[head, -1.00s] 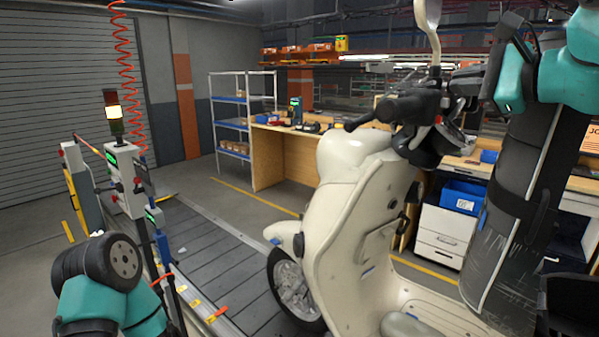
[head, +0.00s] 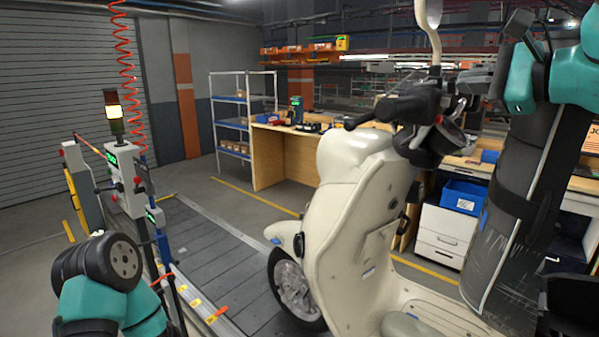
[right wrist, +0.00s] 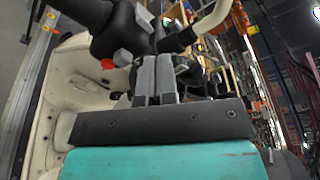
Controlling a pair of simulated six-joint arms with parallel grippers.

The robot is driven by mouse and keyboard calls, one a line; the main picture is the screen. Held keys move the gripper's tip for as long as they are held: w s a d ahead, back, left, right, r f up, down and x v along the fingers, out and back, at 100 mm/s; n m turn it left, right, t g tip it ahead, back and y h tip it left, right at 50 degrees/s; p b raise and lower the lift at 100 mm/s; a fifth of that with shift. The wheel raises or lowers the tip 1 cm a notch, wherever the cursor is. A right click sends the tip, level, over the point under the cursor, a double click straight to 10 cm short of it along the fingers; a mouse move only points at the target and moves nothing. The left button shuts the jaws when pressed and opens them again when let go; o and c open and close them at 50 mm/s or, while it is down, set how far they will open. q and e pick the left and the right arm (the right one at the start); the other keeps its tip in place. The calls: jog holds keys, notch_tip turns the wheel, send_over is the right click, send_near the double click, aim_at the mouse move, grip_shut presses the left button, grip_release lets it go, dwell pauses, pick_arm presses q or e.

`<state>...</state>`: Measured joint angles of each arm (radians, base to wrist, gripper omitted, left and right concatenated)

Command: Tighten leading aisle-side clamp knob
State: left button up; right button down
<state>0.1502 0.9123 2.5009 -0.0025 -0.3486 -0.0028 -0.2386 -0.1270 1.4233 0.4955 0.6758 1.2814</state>
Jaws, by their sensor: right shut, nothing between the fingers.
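My right gripper (head: 468,84) is beside the right part of the scooter's handlebar in the head view. In the right wrist view its two grey fingers (right wrist: 155,80) are together with nothing between them, in front of the dark handlebar controls (right wrist: 125,32). The cream scooter (head: 350,190) stands upright on the slat conveyor (head: 215,262). I cannot make out a clamp knob for certain in either view. My left arm shows at the lower left of the head view, but its gripper is out of view.
A signal post with a lit lamp (head: 114,112) and a control box (head: 124,180) stand at the left beside the conveyor. Orange tags (head: 217,313) lie along its edge. A wooden bench (head: 270,158), blue shelf rack (head: 232,125) and white drawer unit (head: 443,235) stand behind.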

jog(key=v, duration=0.4)
jog(key=shift+d+f, duration=0.2)
jog(key=shift+d, duration=0.4)
